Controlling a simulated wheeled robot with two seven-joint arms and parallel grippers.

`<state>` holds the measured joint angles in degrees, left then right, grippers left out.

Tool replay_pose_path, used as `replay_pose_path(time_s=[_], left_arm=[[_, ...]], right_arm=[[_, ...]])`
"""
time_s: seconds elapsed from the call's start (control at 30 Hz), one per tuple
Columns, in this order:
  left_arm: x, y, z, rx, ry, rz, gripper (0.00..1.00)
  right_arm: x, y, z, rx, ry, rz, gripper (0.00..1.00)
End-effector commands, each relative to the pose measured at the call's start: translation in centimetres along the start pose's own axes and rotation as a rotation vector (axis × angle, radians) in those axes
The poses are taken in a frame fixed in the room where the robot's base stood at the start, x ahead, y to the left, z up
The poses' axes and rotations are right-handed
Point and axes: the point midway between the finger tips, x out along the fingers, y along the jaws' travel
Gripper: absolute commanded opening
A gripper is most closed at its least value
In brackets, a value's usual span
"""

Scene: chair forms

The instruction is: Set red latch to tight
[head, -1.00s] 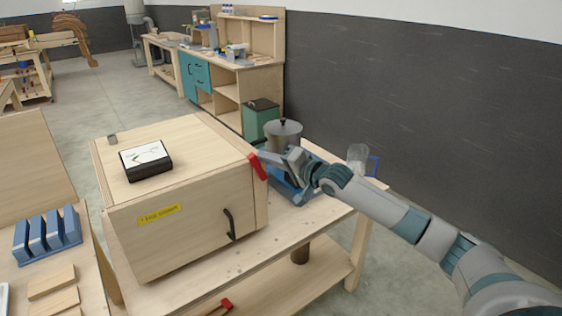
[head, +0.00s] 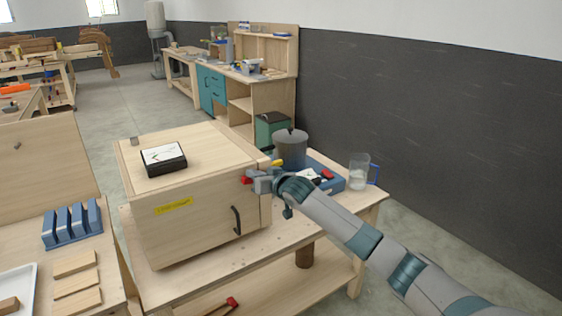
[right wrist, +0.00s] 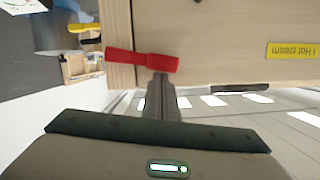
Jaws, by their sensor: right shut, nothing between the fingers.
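The red latch (head: 247,180) is at the right front edge of the wooden box (head: 165,228), mostly hidden behind my gripper in the head view. In the right wrist view the red latch (right wrist: 142,60) lies across the seam between the door and the box side, its wide end on the door. My right gripper (head: 260,181) is shut and empty. In the right wrist view its fingertips (right wrist: 160,80) are at the latch's wide end; whether they touch cannot be told. My left gripper is not in view.
A yellow label (head: 174,206) and black handle (head: 237,220) are on the box front. A black-edged instruction board (head: 164,158) lies on top. A grey pot (head: 290,148) and a clear jug (head: 359,170) stand to the right. A blue rack (head: 72,222) stands on the left table.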

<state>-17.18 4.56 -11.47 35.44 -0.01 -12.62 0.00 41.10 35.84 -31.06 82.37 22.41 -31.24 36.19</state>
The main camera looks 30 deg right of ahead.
Motion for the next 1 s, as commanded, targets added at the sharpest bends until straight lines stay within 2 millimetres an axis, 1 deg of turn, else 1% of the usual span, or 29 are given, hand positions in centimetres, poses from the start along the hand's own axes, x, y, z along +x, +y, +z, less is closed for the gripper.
replay_pose_path(time_s=[0.03,0.13,0.4,0.6,1.0], left_arm=[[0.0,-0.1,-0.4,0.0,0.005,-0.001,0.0],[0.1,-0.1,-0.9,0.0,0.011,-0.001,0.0],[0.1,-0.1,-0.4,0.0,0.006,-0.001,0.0],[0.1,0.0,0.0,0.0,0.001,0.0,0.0],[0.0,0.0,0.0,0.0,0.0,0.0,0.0]], right_arm=[[0.1,-0.2,0.4,-0.035,-0.001,0.008,0.0],[0.2,-0.3,0.9,-0.099,-0.002,0.025,0.0],[0.4,-0.6,1.7,-0.207,-0.001,0.052,0.0],[0.4,-0.6,1.9,-0.228,-0.002,0.057,0.0],[0.4,-0.5,2.0,-0.227,-0.004,0.057,0.0]])
